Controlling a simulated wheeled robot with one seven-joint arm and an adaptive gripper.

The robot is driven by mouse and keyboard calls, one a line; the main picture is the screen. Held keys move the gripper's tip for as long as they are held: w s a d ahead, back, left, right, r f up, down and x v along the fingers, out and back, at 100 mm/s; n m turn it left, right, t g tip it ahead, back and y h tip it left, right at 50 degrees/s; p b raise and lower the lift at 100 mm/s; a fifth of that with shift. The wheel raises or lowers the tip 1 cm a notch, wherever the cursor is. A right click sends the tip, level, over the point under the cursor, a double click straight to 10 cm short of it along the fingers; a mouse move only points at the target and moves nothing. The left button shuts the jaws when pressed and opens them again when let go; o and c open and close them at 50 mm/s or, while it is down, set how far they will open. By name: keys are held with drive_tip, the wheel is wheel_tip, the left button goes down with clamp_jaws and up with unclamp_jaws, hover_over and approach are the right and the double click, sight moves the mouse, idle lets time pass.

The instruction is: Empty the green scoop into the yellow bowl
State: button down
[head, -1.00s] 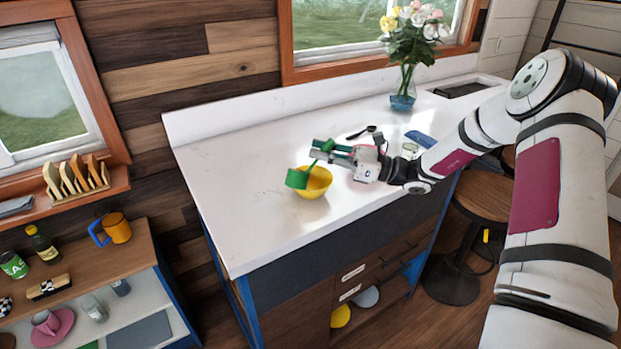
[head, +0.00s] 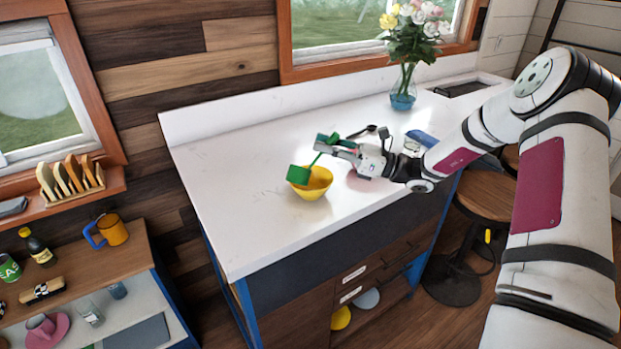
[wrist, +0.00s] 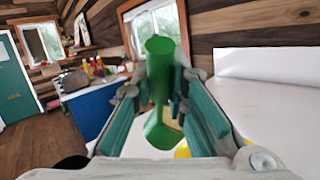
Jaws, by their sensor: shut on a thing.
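The green scoop (head: 299,174) is held by its handle in my gripper (head: 326,144), which is shut on it. The scoop's cup hangs low, over the left rim of the yellow bowl (head: 318,187). I cannot tell whether cup and rim touch. The bowl stands upright on the white counter; what lies inside it, and inside the cup, cannot be made out. In the wrist view the scoop (wrist: 160,92) runs between the two fingers, and only a sliver of the yellow bowl (wrist: 183,151) shows behind it.
The white counter (head: 230,190) is clear left of the bowl. A dark spoon-like thing (head: 362,131), a blue item (head: 421,137) and a flower vase (head: 403,92) stand behind or right of my gripper. A stool (head: 488,195) is at the right. A low shelf (head: 130,255) stands at the left.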

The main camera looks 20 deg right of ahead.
drive_tip(key=shift+w+d+m+t+b, duration=0.35)
drive_tip(key=shift+w+d+m, duration=0.15)
drive_tip(key=shift+m, duration=0.35)
drive_tip(key=shift+w+d+m+t+b, duration=0.25)
drive_tip(key=shift+w+d+m+b, duration=0.15)
drive_tip(key=shift+m, duration=0.45)
drive_tip(key=shift+w+d+f+m+t+b, duration=0.2)
drive_tip(key=shift+w+f+m+t+b, duration=0.1)
drive_tip(key=shift+f+m, duration=0.25)
drive_tip(key=shift+w+d+f+m+t+b, duration=0.2)
drive_tip(key=shift+w+f+m+t+b, duration=0.1)
drive_tip(key=shift+m, duration=0.45)
idle(0.3)
drive_tip(key=shift+w+d+f+m+t, duration=0.1)
drive_tip(key=shift+w+d+m+t, duration=0.15)
drive_tip(key=shift+m, duration=0.3)
drive_tip(key=shift+w+d+f+m+t, duration=0.1)
drive_tip(key=shift+w+d+m+t, duration=0.1)
drive_tip(key=shift+m+t, duration=0.25)
idle(0.4)
drive_tip(key=shift+f+b, duration=0.1)
drive_tip(key=shift+b, duration=0.2)
